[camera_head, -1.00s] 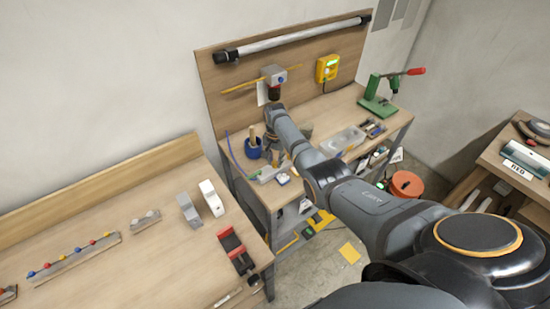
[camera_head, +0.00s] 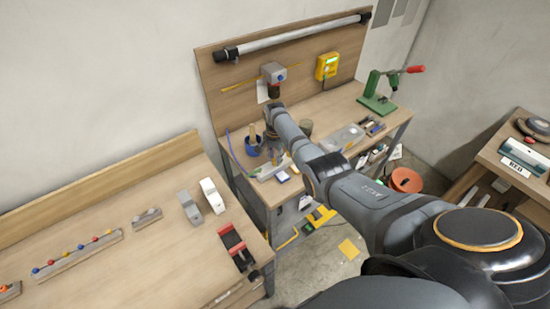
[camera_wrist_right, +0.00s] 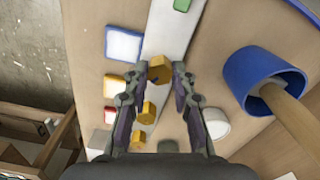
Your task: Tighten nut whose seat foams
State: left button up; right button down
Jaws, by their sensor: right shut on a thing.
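In the wrist view a pale metal bar (camera_wrist_right: 176,32) runs along the bench with several brass-yellow hex nuts in a row. My right gripper (camera_wrist_right: 161,68) is shut on the upper nut (camera_wrist_right: 159,76), one finger on each side. A middle nut (camera_wrist_right: 148,112) and a lower nut (camera_wrist_right: 138,138) sit below it between the finger links. Coloured square tiles, one blue-edged (camera_wrist_right: 123,45) and one yellow-edged (camera_wrist_right: 115,84), lie beside the bar. I can make out no foam at any nut. In the head view my right gripper (camera_head: 271,141) is over the bar (camera_head: 270,171). My left gripper is not in view.
A blue pot (camera_wrist_right: 240,75) with a wooden handle stands close right of the gripper. A grey lamp-like device (camera_head: 273,72) hangs on the backboard above. A green press (camera_head: 378,105) and clear tray (camera_head: 343,138) are to the right. A second bench (camera_head: 110,225) is at left.

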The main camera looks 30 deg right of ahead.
aim_at(275, 160)
jog(key=shift+w+r, duration=0.1)
jog(key=c, duration=1.1)
grip_release()
notch_tip(275, 160, up, 12)
